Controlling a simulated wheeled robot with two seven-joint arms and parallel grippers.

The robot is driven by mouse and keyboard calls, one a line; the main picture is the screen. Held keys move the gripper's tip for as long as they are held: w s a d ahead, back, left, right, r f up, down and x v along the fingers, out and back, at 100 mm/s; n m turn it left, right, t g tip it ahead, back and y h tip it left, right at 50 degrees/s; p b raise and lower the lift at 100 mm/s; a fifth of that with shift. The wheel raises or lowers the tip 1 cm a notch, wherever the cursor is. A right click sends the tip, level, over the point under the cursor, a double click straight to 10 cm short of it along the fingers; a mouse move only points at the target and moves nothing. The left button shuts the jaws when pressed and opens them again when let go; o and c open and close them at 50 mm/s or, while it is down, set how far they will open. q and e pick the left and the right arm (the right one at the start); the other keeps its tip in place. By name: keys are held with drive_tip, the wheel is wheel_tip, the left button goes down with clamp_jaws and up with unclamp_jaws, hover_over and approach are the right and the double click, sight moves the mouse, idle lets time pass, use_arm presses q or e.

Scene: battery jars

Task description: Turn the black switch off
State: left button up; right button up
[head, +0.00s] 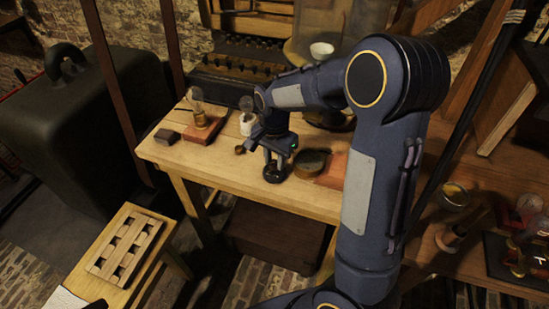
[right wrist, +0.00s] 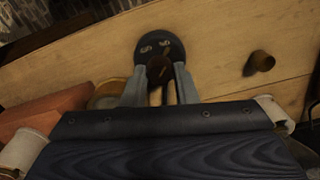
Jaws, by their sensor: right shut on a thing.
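The black switch (head: 272,174) stands near the front edge of the wooden table. In the right wrist view the switch's round black base (right wrist: 160,42) shows at the top middle, with two small metal pieces on it. My right gripper (head: 276,161) reaches down to the switch from above. In the right wrist view its fingers (right wrist: 160,72) are shut on the dark lever part in the middle of the switch. The fingers hide part of the lever, so I cannot tell its setting. My left gripper is in neither view.
The table (head: 236,174) holds a small brown knob (head: 239,150), a bulb on a reddish block (head: 203,128), a white-based bulb (head: 247,123), a dark block (head: 167,137) and a round tin (head: 311,164). A slotted wooden rack (head: 126,247) lies on a lower bench.

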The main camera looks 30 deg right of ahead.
drive_tip(key=shift+n, duration=0.3)
drive_tip(key=n, duration=0.3)
drive_tip(key=shift+n+p, duration=0.3)
drive_tip(key=shift+n, duration=0.1)
drive_tip(key=n, duration=0.9)
drive_tip(key=shift+p, duration=0.35)
drive_tip(key=shift+n, duration=2.2)
drive_tip(key=o, duration=1)
